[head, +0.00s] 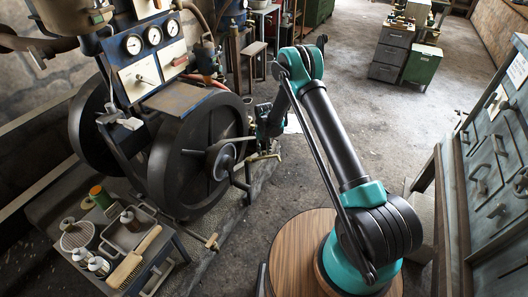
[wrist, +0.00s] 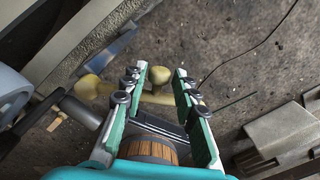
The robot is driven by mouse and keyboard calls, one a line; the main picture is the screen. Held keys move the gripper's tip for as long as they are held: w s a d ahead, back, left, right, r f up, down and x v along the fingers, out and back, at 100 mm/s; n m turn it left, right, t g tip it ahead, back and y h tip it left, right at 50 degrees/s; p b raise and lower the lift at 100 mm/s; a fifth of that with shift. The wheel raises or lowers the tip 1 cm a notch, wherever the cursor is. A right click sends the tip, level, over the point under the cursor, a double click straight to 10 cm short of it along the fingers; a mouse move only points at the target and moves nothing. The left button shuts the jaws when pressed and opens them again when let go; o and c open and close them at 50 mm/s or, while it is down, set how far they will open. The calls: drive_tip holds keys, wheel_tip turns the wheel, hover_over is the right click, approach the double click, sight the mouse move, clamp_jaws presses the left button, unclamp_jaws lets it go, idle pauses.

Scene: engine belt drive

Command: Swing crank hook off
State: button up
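In the head view my gripper (head: 268,130) is beside the black flywheel (head: 190,165), near a brass-coloured rod (head: 262,157) that I take for the crank hook. In the wrist view my gripper (wrist: 162,85) has its two green-padded fingers apart. A yellowish rod (wrist: 155,98) with a rounded knob (wrist: 159,75) lies across between the fingertips; I cannot tell whether either finger touches it. Another rounded yellowish end (wrist: 92,87) is left of the fingers.
A side table (head: 160,240) with bottles, a brush and a tray stands front left. A grey cabinet (head: 500,170) with hanging tools is at the right. Open floor (head: 360,115) lies behind my arm. Grey blocks (wrist: 275,130) are right of the gripper in the wrist view.

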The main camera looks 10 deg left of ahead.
sight(264, 152)
drive_tip(key=shift+o, duration=0.8)
wheel_tip(264, 152, up, 12)
